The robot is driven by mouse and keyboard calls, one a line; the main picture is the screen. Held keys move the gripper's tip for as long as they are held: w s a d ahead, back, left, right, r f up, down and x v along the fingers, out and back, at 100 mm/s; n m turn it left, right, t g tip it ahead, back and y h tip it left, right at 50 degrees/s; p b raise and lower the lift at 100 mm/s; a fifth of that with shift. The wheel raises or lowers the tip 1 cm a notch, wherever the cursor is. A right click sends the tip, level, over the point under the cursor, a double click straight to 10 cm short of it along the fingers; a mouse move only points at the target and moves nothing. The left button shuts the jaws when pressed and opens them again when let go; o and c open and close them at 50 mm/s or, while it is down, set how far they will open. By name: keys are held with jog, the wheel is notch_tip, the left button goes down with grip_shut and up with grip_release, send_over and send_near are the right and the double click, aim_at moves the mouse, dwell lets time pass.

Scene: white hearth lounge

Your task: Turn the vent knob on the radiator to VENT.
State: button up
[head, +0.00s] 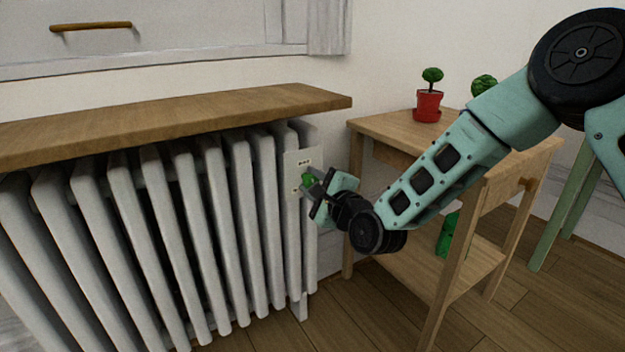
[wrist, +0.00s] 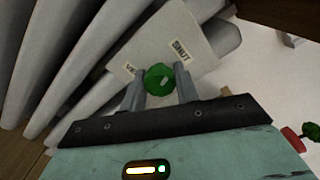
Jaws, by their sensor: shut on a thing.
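The green vent knob (wrist: 159,79) sits on a pale plate (wrist: 150,48) at the radiator's right end. In the wrist view the plate has a "SHUT" label at its upper right and a partly hidden label starting "VE" at its left. A light mark on the knob's face points roughly toward the SHUT side. My gripper (wrist: 160,84) has one finger on each side of the knob and is shut on it. In the head view the knob (head: 308,181) shows green, partly hidden by my gripper (head: 312,187).
The white radiator (head: 190,230) stands under a wooden shelf (head: 180,118). A wooden side table (head: 385,128) stands close at the right, below my arm, with a red plant pot (head: 428,105) on top. Bare floor (head: 340,315) shows between them.

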jog(key=n+p, duration=0.1)
jog(key=n, duration=0.2)
jog(key=shift+n, duration=0.4)
jog(key=n+p, duration=0.1)
jog(key=n, duration=0.2)
jog(key=shift+n, duration=0.3)
jog(key=n, duration=0.3)
jog(key=shift+n+p, duration=0.3)
jog(key=shift+n, duration=0.1)
jog(key=n, duration=0.3)
jog(key=shift+n, duration=0.3)
jog(key=n+p, duration=0.1)
jog(key=n, duration=1)
jog(key=shift+f+n, duration=0.1)
jog(key=shift+n, duration=0.2)
jog(key=o, duration=1)
jog(key=shift+c, duration=0.2)
